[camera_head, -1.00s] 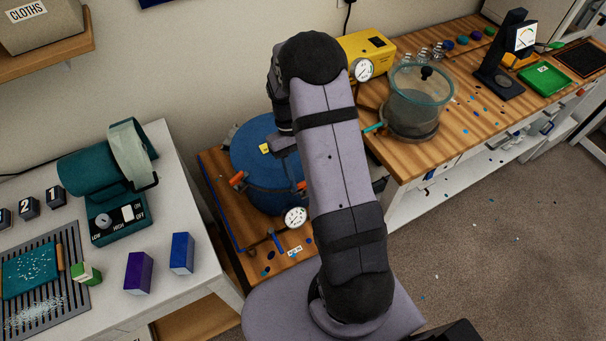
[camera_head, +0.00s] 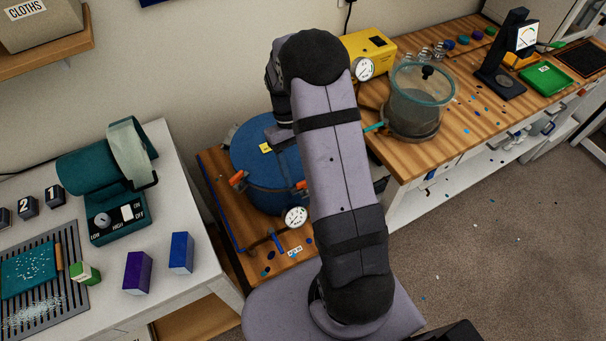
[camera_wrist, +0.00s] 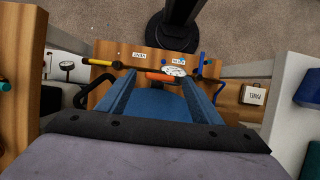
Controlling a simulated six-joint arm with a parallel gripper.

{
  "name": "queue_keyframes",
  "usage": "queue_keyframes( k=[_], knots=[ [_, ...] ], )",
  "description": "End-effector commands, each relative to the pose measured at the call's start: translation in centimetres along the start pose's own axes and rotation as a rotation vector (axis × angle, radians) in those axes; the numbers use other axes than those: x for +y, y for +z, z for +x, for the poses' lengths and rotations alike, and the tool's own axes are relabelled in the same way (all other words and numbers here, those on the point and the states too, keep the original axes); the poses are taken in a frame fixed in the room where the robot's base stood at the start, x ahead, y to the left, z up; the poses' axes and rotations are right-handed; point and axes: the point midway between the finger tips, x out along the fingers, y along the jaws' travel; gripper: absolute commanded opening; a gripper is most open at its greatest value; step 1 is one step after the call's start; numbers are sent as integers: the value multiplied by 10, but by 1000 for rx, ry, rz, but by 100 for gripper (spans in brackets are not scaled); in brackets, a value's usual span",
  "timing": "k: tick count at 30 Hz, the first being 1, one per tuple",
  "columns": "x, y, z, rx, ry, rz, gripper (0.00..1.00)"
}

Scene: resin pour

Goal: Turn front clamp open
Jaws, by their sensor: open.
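The blue pressure pot (camera_head: 262,150) stands on a low wooden stand, with orange clamp handles on its rim. One orange clamp handle (camera_head: 238,179) is on its left side. Another orange handle (camera_head: 302,185) shows beside my arm, partly hidden. In the wrist view, an orange handle (camera_wrist: 160,76) lies crosswise near the ends of my fingers, beside the round white gauge (camera_wrist: 174,71). My gripper (camera_wrist: 157,83) is open above the blue lid, its two fingers apart. I cannot tell whether the fingers touch the handle. In the head view, my arm hides the fingers.
The white gauge (camera_head: 296,217) sticks out at the pot's front. A yellow pump (camera_head: 367,55) and a glass chamber (camera_head: 418,100) stand on the wooden bench at right. A white table (camera_head: 205,275) with a teal machine (camera_head: 105,195) is at left.

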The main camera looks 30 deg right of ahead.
Motion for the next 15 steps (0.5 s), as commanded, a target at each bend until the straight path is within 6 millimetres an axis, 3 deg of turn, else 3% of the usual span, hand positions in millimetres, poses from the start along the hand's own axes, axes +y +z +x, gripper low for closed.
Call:
queue_keyframes(
  k=[9, 15],
  knots=[
    [0, -2, -42, 5, 1, -1, 59],
    [0, -1, -56, 3, 1, -2, 59]
  ],
)
